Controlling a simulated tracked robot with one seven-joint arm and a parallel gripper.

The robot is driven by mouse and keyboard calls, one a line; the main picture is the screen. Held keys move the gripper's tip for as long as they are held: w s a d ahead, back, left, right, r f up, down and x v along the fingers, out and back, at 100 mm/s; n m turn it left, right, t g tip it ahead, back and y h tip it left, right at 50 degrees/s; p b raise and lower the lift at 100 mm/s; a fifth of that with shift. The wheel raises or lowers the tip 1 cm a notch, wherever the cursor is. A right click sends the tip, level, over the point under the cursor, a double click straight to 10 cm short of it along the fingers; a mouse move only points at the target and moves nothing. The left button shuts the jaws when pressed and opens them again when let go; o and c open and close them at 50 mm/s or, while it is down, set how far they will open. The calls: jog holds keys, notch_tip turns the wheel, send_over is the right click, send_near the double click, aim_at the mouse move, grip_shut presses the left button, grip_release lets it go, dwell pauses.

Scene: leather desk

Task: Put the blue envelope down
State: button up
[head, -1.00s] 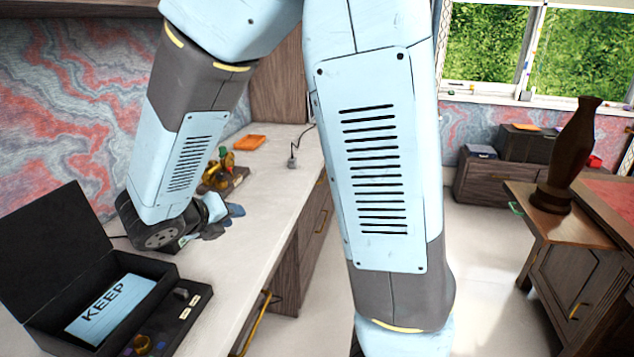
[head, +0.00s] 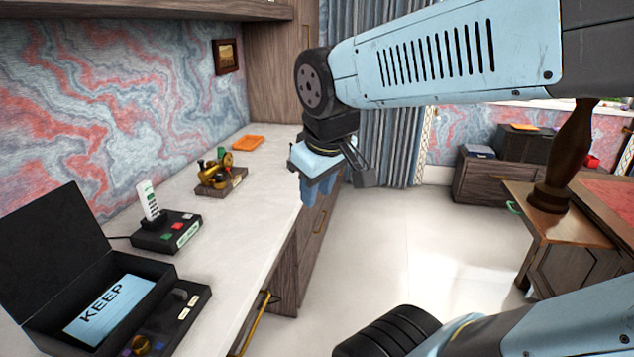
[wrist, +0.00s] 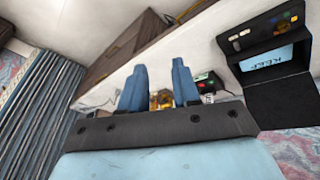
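The light blue envelope (head: 108,310), marked KEEP, lies inside the open black box (head: 55,240) on the pale counter. It also shows in the wrist view (wrist: 268,60) in the black box (wrist: 283,95). My gripper (head: 318,190) hangs in the air at the counter's right edge, fingers down, well away from the envelope. In the wrist view its two blue fingers (wrist: 156,72) stand apart with nothing held between them.
A dark device with a white handset (head: 150,202) and coloured buttons stands behind the box. Farther back are a brass instrument (head: 216,174) and an orange item (head: 248,142). Open floor (head: 400,230) lies to the right, then a wooden cabinet (head: 545,222).

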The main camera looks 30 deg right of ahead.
jog(key=r+m, duration=0.1)
jog(key=s+a+m+t, duration=0.1)
jog(key=m, duration=0.1)
jog(key=shift+s+r+m+y, duration=0.25)
jog(key=shift+r+m+y, duration=0.05)
jog(key=shift+r+y, duration=0.1)
jog(key=shift+d, duration=0.1)
jog(key=shift+c, duration=0.4)
dwell(0.5)
